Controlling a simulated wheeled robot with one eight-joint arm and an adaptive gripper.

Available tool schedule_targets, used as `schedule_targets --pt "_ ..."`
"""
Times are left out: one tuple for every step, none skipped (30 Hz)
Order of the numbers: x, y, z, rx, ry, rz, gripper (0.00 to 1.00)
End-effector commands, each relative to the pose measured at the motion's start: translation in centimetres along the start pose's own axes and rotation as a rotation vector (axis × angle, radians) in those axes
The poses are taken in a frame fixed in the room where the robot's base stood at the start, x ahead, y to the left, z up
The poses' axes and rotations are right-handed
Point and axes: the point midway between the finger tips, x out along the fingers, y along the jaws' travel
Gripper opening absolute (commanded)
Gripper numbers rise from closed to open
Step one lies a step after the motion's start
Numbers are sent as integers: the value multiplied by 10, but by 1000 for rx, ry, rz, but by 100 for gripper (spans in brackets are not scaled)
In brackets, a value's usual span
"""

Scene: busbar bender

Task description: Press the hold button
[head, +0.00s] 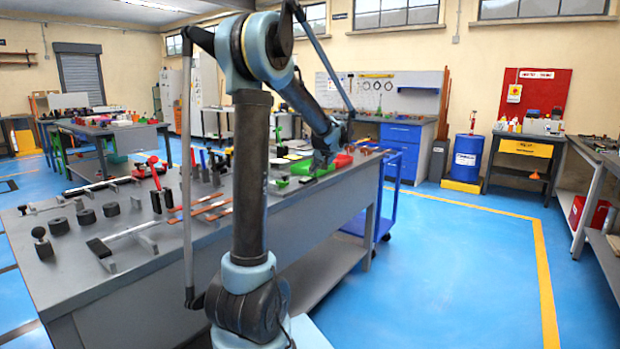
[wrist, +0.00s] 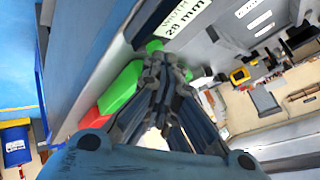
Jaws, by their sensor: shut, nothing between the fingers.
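My gripper (wrist: 156,62) is shut and empty in the wrist view, with its fingertips together. In the head view my gripper (head: 321,162) is over the far right end of the long grey workbench (head: 150,262), close to a green bin (head: 322,171) and a red bin (head: 343,161). The wrist view shows the green bin (wrist: 121,88) beside the fingers, and a grey panel with a white label reading "WIDTH 28 mm" (wrist: 184,17) beyond the fingertips. I cannot make out the hold button in either view; I cannot tell whether the gripper hides it.
Copper bars (head: 200,207), black cylinders (head: 86,217) and a red-handled tool (head: 154,172) stand on the bench. A blue cart (head: 383,210) is beside its right end. A blue drum (head: 467,158) stands at the back wall. The blue floor at right is clear.

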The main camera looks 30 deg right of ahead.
Motion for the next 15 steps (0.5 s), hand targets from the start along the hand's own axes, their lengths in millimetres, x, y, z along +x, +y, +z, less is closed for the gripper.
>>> schedule_targets --pt "0 0 0 0 0 0 0" --pt "0 0 0 0 0 0 0" --pt "-1 0 0 0 0 0 0" --pt "-1 -1 -1 0 0 0 0" --pt "-2 -1 -1 0 0 0 0" --pt "-2 -2 -2 0 0 0 0" --pt "-3 -2 -2 0 0 0 0" --pt "-4 -3 -3 0 0 0 0" --pt "-6 -4 -4 0 0 0 0" --pt "-7 -5 -5 0 0 0 0" --pt "-8 -6 -6 0 0 0 0" --pt "-9 -6 -7 0 0 0 0" --pt "-10 -7 -7 0 0 0 0" --pt "-11 -8 -8 0 0 0 0" --pt "-12 -8 -8 0 0 0 0"
